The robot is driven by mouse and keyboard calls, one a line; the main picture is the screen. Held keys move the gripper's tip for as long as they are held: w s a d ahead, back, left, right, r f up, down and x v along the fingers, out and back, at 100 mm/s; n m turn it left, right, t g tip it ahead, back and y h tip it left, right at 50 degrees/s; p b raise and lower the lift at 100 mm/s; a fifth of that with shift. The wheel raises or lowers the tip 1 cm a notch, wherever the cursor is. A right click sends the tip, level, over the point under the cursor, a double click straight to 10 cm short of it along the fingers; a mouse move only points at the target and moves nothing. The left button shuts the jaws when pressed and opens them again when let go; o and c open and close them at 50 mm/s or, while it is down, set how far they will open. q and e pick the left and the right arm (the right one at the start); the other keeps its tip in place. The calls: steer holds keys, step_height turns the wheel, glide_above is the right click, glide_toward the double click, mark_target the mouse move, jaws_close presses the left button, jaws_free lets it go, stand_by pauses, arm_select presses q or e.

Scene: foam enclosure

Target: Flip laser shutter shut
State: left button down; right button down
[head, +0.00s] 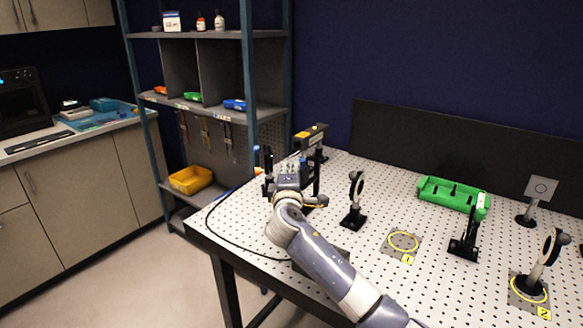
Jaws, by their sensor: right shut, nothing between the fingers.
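A black laser unit (311,132) with a yellow top stands at the far left end of the perforated optical table (345,260). My right arm reaches up from the bottom of the head view. My right gripper (291,168) is just in front of the laser unit and overlaps it in the picture. The gripper is shut and holds nothing. The shutter flap cannot be made out clearly; the gripper and wrist cover part of the unit. Whether the gripper touches it cannot be told. My left gripper is not in view.
A black lens mount (353,200) stands right of my forearm. Further right are a green tray (452,195), a black mount (467,235), a ringed mount (541,262) and a square target (540,188). A yellow-ringed spot (403,241) is bare.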

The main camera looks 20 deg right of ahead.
mark_target(301, 165)
steer(key=shift+w+d, duration=0.1)
steer(key=shift+w, duration=0.05)
steer(key=w+d, duration=0.1)
steer(key=d, duration=0.1)
steer(key=w+d, duration=0.2)
steer(key=shift+w+b, duration=0.1)
steer(key=shift+b, duration=0.25)
steer(key=shift+f, duration=0.1)
stand_by(0.3)
